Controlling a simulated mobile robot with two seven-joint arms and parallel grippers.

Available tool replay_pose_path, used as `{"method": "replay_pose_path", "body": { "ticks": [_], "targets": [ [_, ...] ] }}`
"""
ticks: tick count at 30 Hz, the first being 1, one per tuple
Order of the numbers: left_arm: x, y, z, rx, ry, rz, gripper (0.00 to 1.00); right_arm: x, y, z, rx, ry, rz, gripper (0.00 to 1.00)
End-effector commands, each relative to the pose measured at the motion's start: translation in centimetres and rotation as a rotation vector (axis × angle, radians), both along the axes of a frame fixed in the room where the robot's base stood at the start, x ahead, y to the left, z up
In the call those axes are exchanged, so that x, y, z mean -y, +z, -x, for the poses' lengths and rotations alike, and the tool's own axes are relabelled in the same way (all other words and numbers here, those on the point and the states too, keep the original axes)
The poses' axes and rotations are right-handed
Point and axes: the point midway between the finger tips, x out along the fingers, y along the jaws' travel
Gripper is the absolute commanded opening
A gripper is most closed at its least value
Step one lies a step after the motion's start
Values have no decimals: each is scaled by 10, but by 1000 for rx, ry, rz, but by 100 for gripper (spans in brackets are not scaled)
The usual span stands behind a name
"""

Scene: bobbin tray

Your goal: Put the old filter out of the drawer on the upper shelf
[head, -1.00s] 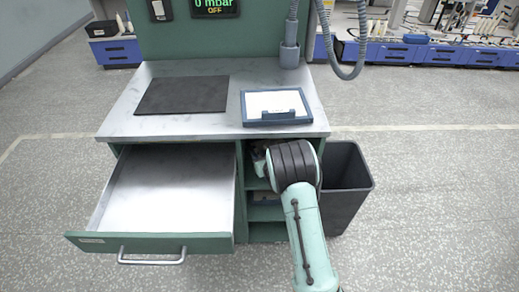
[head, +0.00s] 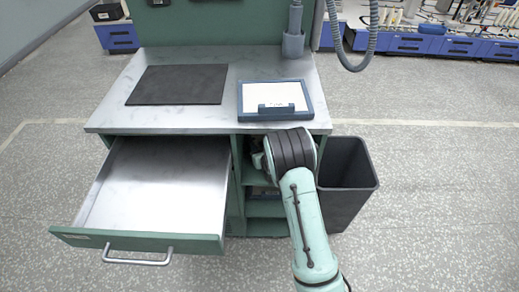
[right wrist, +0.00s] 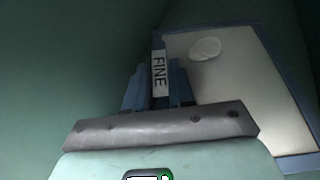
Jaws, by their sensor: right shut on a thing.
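The open drawer (head: 150,185) is pulled out at the left of the cabinet and is empty. My right gripper (head: 258,160) reaches into the upper opening of the shelf column, mostly hidden behind my own wrist. In the right wrist view its fingers (right wrist: 158,92) are shut on the tab marked FINE of a blue-framed filter (right wrist: 235,85). The filter's face is greyish beige with a pale round patch, and it stands tilted in that picture. I cannot tell whether it touches the upper shelf (head: 258,183). My left gripper is out of view.
Another blue-framed filter (head: 275,100) with a white face lies on the worktop, right of a dark mat (head: 178,85). A black bin (head: 345,185) stands beside the cabinet's right side. A blue-edged thing (head: 264,193) sits on a lower shelf. A grey hose hangs at the back right.

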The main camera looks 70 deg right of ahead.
Motion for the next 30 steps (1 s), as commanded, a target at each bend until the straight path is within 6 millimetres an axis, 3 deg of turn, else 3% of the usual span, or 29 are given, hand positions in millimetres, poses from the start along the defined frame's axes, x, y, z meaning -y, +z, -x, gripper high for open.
{"method": "replay_pose_path", "body": {
  "ticks": [9, 10, 12, 23, 30],
  "targets": [
    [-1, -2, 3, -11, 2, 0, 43, -2, -3, -1, 0, -2, -2, 0],
    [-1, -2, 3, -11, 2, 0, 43, -2, -3, -1, 0, -2, -4, 30],
    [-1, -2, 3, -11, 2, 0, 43, -2, -3, -1, 0, -2, -4, 49],
    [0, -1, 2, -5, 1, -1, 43, -4, -1, 2, 0, -2, -2, 49],
    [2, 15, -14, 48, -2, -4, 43, -31, 16, 29, 1, -3, -3, 49]
  ]
}}
